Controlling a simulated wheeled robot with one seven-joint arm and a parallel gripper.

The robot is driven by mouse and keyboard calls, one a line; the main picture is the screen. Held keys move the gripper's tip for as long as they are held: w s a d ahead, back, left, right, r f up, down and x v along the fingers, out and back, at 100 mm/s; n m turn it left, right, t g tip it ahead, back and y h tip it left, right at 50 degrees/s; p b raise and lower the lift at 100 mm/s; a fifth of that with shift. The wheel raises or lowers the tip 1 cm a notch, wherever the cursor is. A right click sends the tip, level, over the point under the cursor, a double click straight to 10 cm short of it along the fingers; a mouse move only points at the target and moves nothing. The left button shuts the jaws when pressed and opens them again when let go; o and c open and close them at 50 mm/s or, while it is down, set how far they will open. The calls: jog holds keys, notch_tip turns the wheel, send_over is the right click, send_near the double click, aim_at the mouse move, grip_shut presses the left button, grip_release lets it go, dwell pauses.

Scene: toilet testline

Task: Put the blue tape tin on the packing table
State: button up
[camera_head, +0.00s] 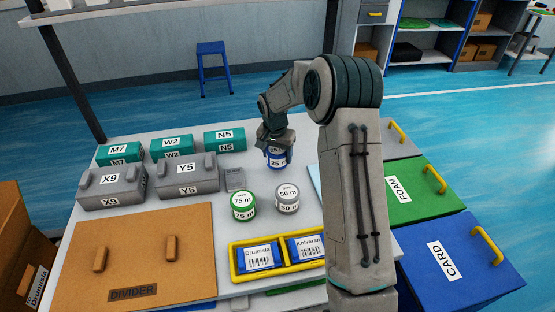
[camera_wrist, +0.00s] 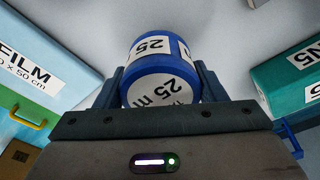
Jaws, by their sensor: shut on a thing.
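The blue tape tin (camera_head: 278,158) has a white label with "25" on it. It is over the back right part of the white packing table (camera_head: 210,228), near the green N5 box. My gripper (camera_head: 275,140) is shut on the tin from above. In the wrist view the blue tin (camera_wrist: 160,65) sits between the two dark fingers of my gripper (camera_wrist: 160,88). Whether the tin's underside touches the table top cannot be told.
A green tin (camera_head: 243,206) and a grey tin (camera_head: 287,199) stand in front. Boxes N5 (camera_head: 225,139), W2 (camera_head: 171,147) and Y5 (camera_head: 187,177) stand left. A yellow tray (camera_head: 276,271) and the brown divider board (camera_head: 138,258) occupy the front. Bare table lies around the tins.

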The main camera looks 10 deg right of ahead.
aim_at(277, 161)
jog(key=shift+f, duration=1.6)
jog(key=o, duration=1.2)
jog(key=r, duration=0.4)
jog(key=s+r, duration=0.1)
jog(key=r, duration=0.7)
jog(key=shift+s+a+r, duration=0.1)
jog(key=shift+s+a, duration=0.1)
jog(key=shift+a, duration=0.2)
jog(key=s+r+n, duration=0.2)
jog(key=s, duration=0.9)
jog(key=s+r+n+t, duration=0.1)
jog(key=s+r+n, duration=0.1)
jog(key=s, duration=0.9)
jog(key=s+r+n, duration=0.2)
jog(key=s+r, duration=0.1)
jog(key=s, duration=0.8)
jog(key=shift+s+d+r+n+t+y, duration=0.3)
jog(key=shift+d+r+n+t+y, duration=0.05)
jog(key=shift+r+n+t+y, duration=0.05)
